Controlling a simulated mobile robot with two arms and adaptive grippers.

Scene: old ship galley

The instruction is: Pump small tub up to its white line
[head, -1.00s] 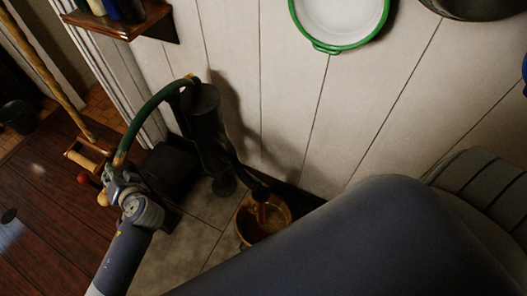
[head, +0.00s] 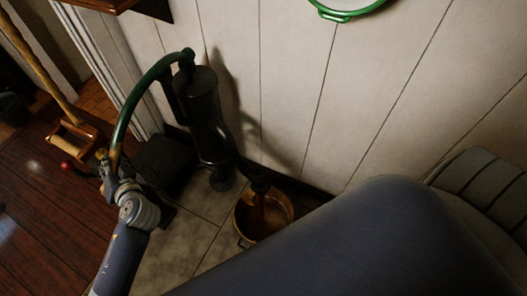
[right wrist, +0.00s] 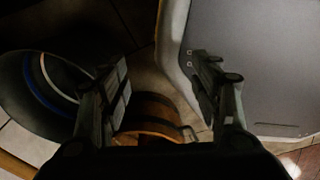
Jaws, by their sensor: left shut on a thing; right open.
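The dark pump (head: 205,125) stands by the pale plank wall in the head view, with a long curved green handle (head: 137,90). My left gripper (head: 107,168) is shut on the lower end of the handle. A small wooden tub (head: 242,236) stands on the floor under the spout (head: 259,183). A brownish streak hangs below the spout into it. The tub's white line and level cannot be made out. In the right wrist view, my right gripper (right wrist: 161,75) is open and empty, with a wooden tub (right wrist: 150,108) partly visible beyond its fingers.
A dark round vessel (right wrist: 42,85) with a white and a blue line shows at left in the right wrist view. A black block (head: 165,165) stands beside the pump. A wooden crate-like holder (head: 75,140) and a red ball (head: 66,166) are further left. My arm hides the lower right.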

